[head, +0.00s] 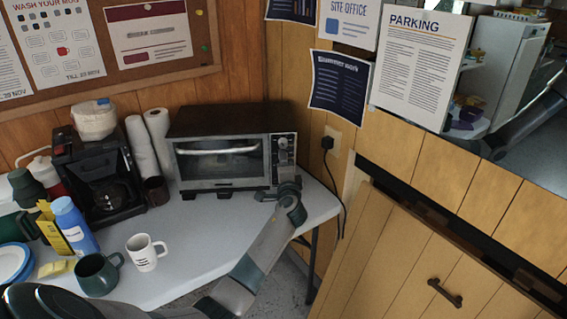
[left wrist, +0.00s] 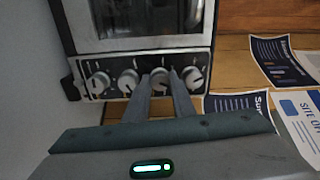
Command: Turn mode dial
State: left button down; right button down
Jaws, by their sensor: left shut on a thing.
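The toaster oven (head: 218,160) stands at the back right of the table, its door closed. A column of round dials (head: 283,141) runs down its right-hand panel. The left wrist view shows the dials as a row on the control panel (left wrist: 112,88), with pale knobs. My left gripper (left wrist: 161,76) has its two fingers on either side of the third dial from the left (left wrist: 160,79) and is shut on it. In the head view, my left arm reaches up to the panel's lower part and hides the lower dials. Dial labels are too small to read. My right gripper is not in view.
On the table are a coffee maker (head: 97,177), paper towel rolls (head: 141,150), a white mug (head: 146,253), a green mug (head: 98,274) and a blue bottle (head: 74,226). A black cord (head: 338,190) hangs right of the oven. A wooden cabinet (head: 400,265) stands at right.

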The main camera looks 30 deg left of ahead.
pick_arm(q)
jog(key=c, duration=1.8)
grip_release()
